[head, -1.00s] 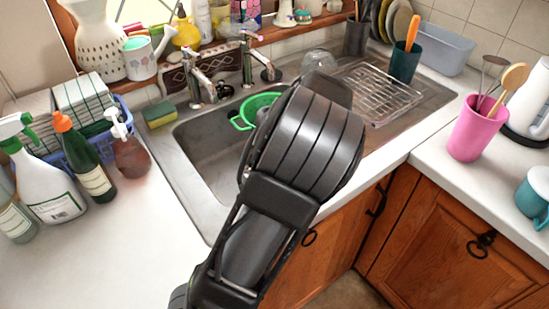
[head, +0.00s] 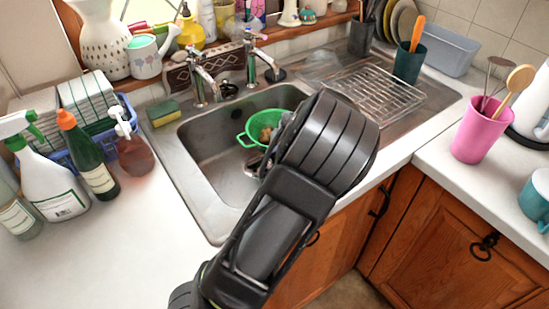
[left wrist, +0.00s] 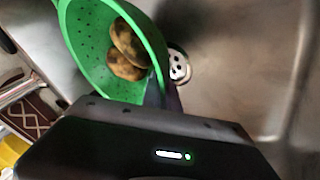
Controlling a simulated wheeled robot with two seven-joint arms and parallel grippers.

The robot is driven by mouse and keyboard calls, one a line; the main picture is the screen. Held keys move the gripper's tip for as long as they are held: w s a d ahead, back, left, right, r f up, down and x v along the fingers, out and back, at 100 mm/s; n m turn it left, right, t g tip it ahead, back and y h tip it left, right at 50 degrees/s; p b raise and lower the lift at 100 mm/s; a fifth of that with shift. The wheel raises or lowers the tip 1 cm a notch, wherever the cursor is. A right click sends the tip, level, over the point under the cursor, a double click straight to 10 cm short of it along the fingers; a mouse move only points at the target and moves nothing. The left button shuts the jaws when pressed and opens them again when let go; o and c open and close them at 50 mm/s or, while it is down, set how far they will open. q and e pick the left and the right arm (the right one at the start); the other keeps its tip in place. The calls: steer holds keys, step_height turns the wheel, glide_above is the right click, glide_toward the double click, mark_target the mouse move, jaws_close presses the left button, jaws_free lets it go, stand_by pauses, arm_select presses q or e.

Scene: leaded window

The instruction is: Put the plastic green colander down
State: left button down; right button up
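The green plastic colander (head: 248,134) is in the sink basin in the head view, partly hidden behind my left arm. It holds brown, potato-like items. In the left wrist view the colander (left wrist: 88,60) fills the upper left and looks tilted, with the brown items (left wrist: 128,50) inside. My left gripper (left wrist: 166,95) has its dark fingers at the colander's rim and appears shut on it. The fingertips are hidden behind my arm in the head view. I cannot tell whether the colander touches the basin floor. My right gripper is not in view.
The steel sink (head: 205,165) has taps (head: 203,82) behind it and a wire rack (head: 380,90) on its right. A drain (left wrist: 180,66) shows beside the colander. A sponge (head: 163,113) and spray bottles (head: 50,180) stand left. A pink utensil cup (head: 478,130) stands right.

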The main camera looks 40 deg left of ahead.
arm_select(q)
step_height(320, 180, down, 4)
steer(key=shift+r, duration=0.25)
steer(key=c, duration=1.6)
jaws_free()
steer(key=shift+r, duration=0.1)
steer(key=v, duration=1.2)
